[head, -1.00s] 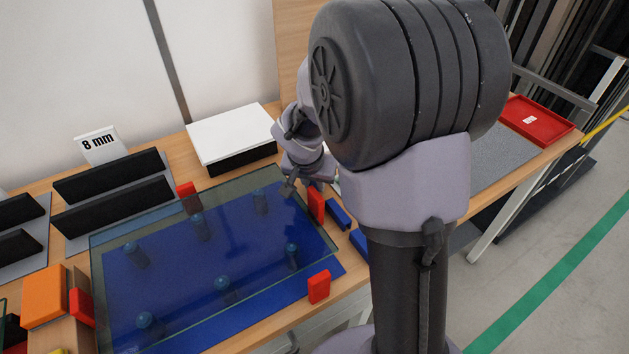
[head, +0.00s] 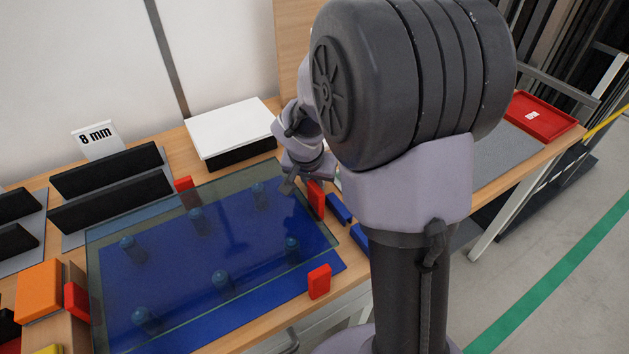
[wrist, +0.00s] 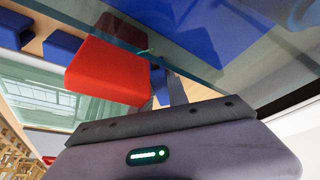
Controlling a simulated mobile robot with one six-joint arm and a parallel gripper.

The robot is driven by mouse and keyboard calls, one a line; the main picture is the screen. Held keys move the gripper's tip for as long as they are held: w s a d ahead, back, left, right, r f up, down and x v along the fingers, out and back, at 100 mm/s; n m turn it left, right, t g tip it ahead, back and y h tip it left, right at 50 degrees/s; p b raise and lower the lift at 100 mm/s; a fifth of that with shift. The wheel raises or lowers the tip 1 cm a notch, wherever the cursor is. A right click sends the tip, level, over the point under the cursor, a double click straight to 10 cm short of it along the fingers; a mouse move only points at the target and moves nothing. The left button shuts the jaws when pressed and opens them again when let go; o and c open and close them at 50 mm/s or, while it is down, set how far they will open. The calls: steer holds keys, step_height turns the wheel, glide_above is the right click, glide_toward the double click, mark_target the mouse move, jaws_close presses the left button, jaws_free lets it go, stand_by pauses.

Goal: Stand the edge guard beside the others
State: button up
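Red edge guards stand at the glass pane's (head: 165,213) edges: one at the back (head: 183,185), one at the right (head: 317,200), one at the front right corner (head: 319,281) and one at the left (head: 75,301). My gripper (head: 290,185) is low by the pane's back right corner, close to the right red guard. In the wrist view that red guard (wrist: 108,72) is large, just in front of the gripper, with one grey finger (wrist: 175,88) beside it. The other finger is hidden, so I cannot tell whether the guard is gripped.
Blue blocks (head: 338,208) lie on the bench right of the pane, partly behind my arm. Blue posts show under the glass over a blue mat (head: 322,268). A white-topped box (head: 232,127), black racks (head: 110,205), an orange block (head: 40,290) and a red tray (head: 540,115) surround it.

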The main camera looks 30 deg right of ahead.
steer(key=o, duration=0.4)
steer(key=shift+a+f, duration=0.1)
steer(key=shift+f, duration=0.05)
steer(key=shift+s, duration=0.1)
steer(key=shift+s+r, duration=0.15)
steer(key=shift+r, duration=0.15)
steer(key=w+p+v, duration=0.1)
steer(key=p+v, duration=0.6)
steer(key=v, duration=1)
steer(key=s+a+r+n+y, duration=0.1)
steer(key=s+a+r, duration=0.1)
steer(key=s+a, duration=0.2)
steer(key=s+a+r+n+t+y, duration=0.1)
steer(key=s+a, duration=0.3)
steer(key=s, duration=0.4)
steer(key=s+a+r+n+t+y, duration=0.1)
steer(key=s+a+r+n+y, duration=0.1)
steer(key=s+a+y, duration=0.1)
steer(key=shift+s+a+r, duration=0.15)
steer(key=shift+s+a, duration=0.15)
steer(key=shift+s, duration=0.4)
steer(key=shift+s+a+r, duration=0.15)
steer(key=shift+s+a, duration=0.15)
steer(key=shift+s, duration=0.4)
